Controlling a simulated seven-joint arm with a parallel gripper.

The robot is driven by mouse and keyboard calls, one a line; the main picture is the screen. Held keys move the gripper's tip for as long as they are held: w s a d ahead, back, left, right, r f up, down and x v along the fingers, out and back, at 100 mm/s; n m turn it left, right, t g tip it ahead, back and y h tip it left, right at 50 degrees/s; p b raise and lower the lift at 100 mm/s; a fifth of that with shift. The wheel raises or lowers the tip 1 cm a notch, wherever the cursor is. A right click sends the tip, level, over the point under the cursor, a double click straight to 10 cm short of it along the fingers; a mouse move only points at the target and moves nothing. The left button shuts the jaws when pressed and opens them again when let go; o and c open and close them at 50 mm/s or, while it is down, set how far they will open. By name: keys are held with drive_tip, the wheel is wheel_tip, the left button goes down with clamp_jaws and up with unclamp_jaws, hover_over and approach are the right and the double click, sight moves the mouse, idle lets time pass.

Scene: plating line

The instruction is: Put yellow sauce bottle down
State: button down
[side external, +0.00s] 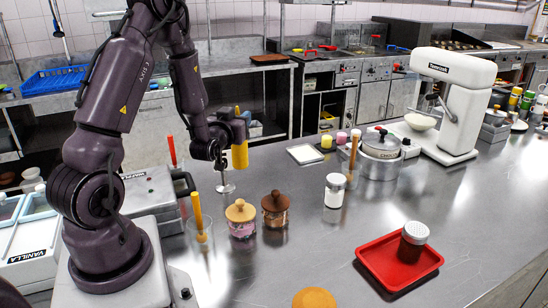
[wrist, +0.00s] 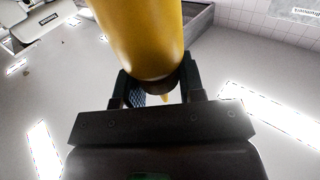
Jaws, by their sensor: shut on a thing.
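The yellow sauce bottle (side external: 239,155) is in my gripper, held in the air above the steel counter. My gripper (side external: 236,128) is shut on it. In the wrist view the bottle (wrist: 142,38) fills the top middle, and the dark fingers of my gripper (wrist: 158,85) stand on both sides of its lower visible end. The far end of the bottle runs out of the wrist view.
Below and near the bottle on the steel counter (side external: 330,255) stand a pink jar (side external: 241,222), a brown-lidded jar (side external: 275,212) and a small metal stand (side external: 225,183). A white-capped shaker (side external: 334,192) and red tray (side external: 372,272) are to the right. Clear counter lies between them.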

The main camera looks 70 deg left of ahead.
drive_tip(key=w+d+r+m+t+h, duration=0.3)
drive_tip(key=w+d+m+t+h, duration=0.25)
drive_tip(key=m+h, duration=0.5)
drive_tip(key=s+d+f+m+g+h, duration=0.1)
drive_tip(key=s+d+m+g+h, duration=0.1)
drive_tip(key=d+m+h, duration=0.35)
drive_tip(key=s+d+f+m+g+h, duration=0.1)
drive_tip(key=s+d+m+g+h, duration=0.15)
drive_tip(key=d+h, duration=0.55)
drive_tip(key=w+a+f+h, duration=0.1)
drive_tip(key=w+a+f, duration=0.2)
drive_tip(key=w+f, duration=0.3)
drive_tip(key=w+a+f+h, duration=0.1)
drive_tip(key=w+a+f, duration=0.2)
drive_tip(key=w+f, duration=0.3)
drive_tip(key=shift+w+a+f, duration=0.25)
drive_tip(key=shift+w+a, duration=0.15)
drive_tip(key=shift+w, duration=0.15)
drive_tip(key=shift+f, duration=0.2)
drive_tip(key=c, duration=0.7)
unclamp_jaws()
